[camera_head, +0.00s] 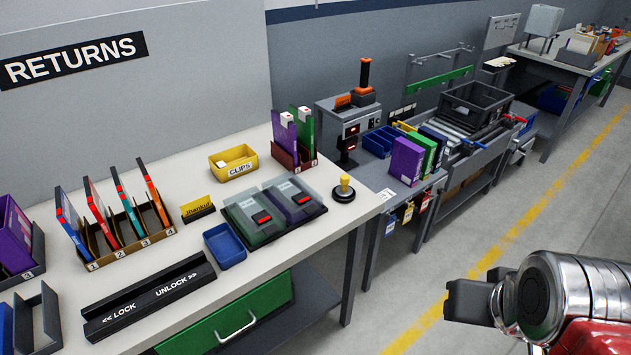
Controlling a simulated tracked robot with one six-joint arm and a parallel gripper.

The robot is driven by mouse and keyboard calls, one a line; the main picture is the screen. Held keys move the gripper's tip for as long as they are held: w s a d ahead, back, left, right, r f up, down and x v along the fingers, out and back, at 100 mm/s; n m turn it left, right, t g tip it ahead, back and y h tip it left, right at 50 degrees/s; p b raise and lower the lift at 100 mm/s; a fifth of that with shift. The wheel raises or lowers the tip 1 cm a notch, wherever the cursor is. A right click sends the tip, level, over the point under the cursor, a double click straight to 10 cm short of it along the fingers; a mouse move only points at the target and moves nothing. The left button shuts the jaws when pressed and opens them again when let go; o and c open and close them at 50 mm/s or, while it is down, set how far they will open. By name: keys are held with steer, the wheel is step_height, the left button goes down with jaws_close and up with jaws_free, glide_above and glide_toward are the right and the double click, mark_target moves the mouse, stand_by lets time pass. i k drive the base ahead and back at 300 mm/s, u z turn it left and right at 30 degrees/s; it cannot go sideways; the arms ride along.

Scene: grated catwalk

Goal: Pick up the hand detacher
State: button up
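No object here is labelled as the hand detacher, so I cannot tell for certain which it is. One upright black handle with an orange band (365,73) stands on top of a grey machine (352,122) on the farther bench. A small yellow knob on a round black base (344,189) stands at the right end of the near counter. A long black bar marked LOCK and UNLOCK (150,297) lies along the counter's front edge. My gripper (466,300) is at the lower right, over the floor and apart from all of these. Its finger opening cannot be made out.
A black crate (477,105) sits on the farther bench. The floor (560,200) right of the benches is clear.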

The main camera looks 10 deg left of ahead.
mark_target(344, 191)
steer(key=u, duration=0.35)
steer(key=i, duration=0.55)
steer(key=u, duration=0.75)
steer(key=i, duration=0.5)
steer(key=u, duration=0.3)
